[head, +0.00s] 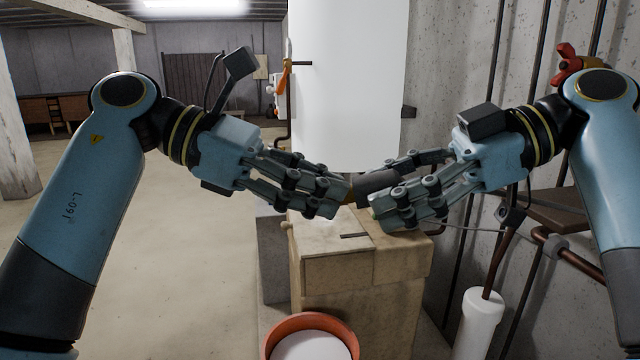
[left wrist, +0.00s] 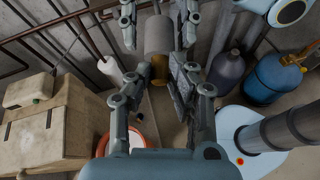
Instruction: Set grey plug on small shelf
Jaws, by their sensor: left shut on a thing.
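The grey plug (head: 379,183) is a dark grey cylinder with a brass end, held in the air between my two grippers. My left gripper (head: 338,190) is shut on its brass end. My right gripper (head: 374,196) has its fingers spread on either side of the grey body. In the left wrist view the plug (left wrist: 158,36) has its brass end toward my left gripper (left wrist: 157,76). My right gripper's fingers (left wrist: 158,22) flank it there with gaps. A small brown shelf (head: 562,212) is on the right wall, partly behind my right arm.
An orange-rimmed bucket (head: 310,318) is in front. Pipes and a white cylinder (head: 480,318) line the right wall. Open floor lies left.

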